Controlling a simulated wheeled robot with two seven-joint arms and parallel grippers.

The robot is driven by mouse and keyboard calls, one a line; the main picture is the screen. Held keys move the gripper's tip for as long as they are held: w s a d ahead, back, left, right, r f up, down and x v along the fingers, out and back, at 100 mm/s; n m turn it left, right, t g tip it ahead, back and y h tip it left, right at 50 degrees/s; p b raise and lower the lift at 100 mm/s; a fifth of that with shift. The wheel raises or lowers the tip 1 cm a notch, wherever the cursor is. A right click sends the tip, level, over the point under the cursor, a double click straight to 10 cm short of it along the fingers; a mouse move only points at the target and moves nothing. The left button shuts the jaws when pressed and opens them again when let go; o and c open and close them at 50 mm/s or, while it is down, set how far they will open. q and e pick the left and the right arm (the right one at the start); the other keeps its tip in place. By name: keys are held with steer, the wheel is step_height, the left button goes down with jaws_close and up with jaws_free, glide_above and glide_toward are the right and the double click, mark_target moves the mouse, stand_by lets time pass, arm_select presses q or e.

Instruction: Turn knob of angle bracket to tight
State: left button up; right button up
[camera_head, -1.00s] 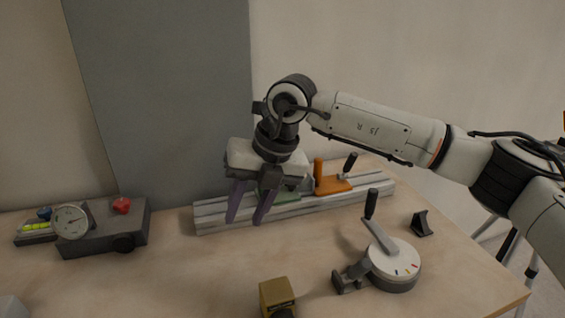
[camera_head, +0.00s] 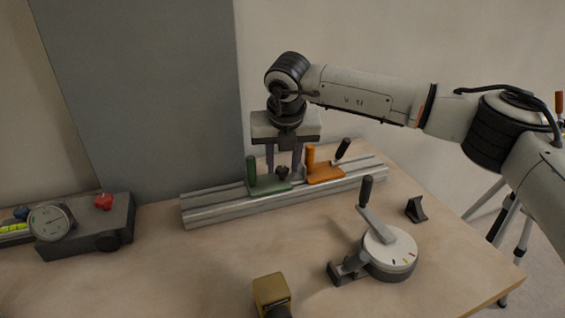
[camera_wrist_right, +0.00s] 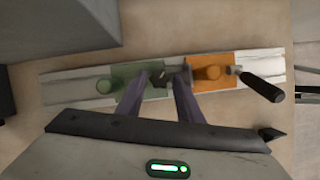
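A green angle bracket (camera_head: 268,187) with a small black knob (camera_head: 282,172) sits on a grey slotted rail (camera_head: 222,206). An orange bracket (camera_head: 325,175) with a black lever handle sits to its right. My right gripper (camera_head: 283,168) points down at the rail, open, with its purple fingers on either side of the knob in the picture. The right wrist view shows the green bracket (camera_wrist_right: 124,78) and the knob (camera_wrist_right: 160,77) between the open fingertips; I cannot tell whether they touch it. My left gripper is not in view.
A round dial with a crank (camera_head: 388,255) stands at front right, with a small black wedge (camera_head: 416,209) behind it. A yellow block (camera_head: 271,293) is at the front edge of view. A grey box with a gauge (camera_head: 90,228) stands at left. The table's middle is clear.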

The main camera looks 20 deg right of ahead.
steer(key=shift+w+f, duration=0.1)
steer(key=shift+f, duration=0.1)
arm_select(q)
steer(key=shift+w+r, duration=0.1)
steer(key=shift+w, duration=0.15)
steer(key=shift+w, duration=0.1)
arm_select(e)
steer(key=c, duration=0.7)
steer(key=shift+c, duration=0.2)
